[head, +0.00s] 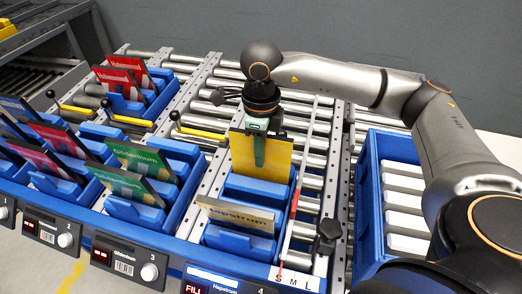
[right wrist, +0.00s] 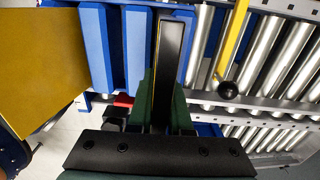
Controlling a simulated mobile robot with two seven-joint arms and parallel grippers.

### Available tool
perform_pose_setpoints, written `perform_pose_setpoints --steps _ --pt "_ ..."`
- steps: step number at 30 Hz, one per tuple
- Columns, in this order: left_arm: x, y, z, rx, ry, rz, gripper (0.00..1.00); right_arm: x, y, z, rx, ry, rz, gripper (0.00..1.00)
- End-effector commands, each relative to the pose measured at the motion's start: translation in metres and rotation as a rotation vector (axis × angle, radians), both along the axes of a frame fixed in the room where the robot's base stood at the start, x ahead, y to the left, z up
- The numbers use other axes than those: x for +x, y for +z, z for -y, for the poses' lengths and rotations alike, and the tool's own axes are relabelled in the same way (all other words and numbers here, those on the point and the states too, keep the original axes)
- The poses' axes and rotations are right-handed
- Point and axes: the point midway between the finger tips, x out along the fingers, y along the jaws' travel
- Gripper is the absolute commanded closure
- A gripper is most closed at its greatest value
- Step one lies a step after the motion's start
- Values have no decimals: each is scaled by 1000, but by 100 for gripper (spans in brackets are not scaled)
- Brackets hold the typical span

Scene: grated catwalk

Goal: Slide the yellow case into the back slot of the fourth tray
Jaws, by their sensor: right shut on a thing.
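The yellow case (head: 277,160) is upright in my right gripper (head: 259,150), which is shut on its upper edge. In the right wrist view the dark, narrow top of the case (right wrist: 172,60) shows between my green fingers. The fourth tray (head: 212,232) is blue and lies below and in front of the gripper. A tan case labelled Hapstrum (head: 238,216) leans in its front part. The yellow case is at the tray's back part, behind a blue divider (head: 255,191). Its lower edge is hidden, so I cannot tell how deep it sits. My left gripper is not in view.
Trays to the left hold green cases (head: 142,160) and red cases (head: 120,80). Levers with yellow bars (head: 205,133) stand between rows. A ruler-like strip with a black knob (head: 328,232) runs right of the fourth tray. A blue crate with white boxes (head: 404,200) is at right.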

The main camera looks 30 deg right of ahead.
Motion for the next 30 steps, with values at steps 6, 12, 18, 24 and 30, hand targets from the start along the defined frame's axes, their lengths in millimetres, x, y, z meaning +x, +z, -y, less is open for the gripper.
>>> perform_pose_setpoints --steps 6,12,18,24,30 --pt "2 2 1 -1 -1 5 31 0 1 0 1 0 1 100" --pt "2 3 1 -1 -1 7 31 0 1 0 1 0 1 73" --pt "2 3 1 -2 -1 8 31 0 1 0 0 0 0 50" --pt "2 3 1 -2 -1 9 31 0 1 0 0 0 0 48" --pt "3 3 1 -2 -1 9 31 0 0 0 0 0 0 25"
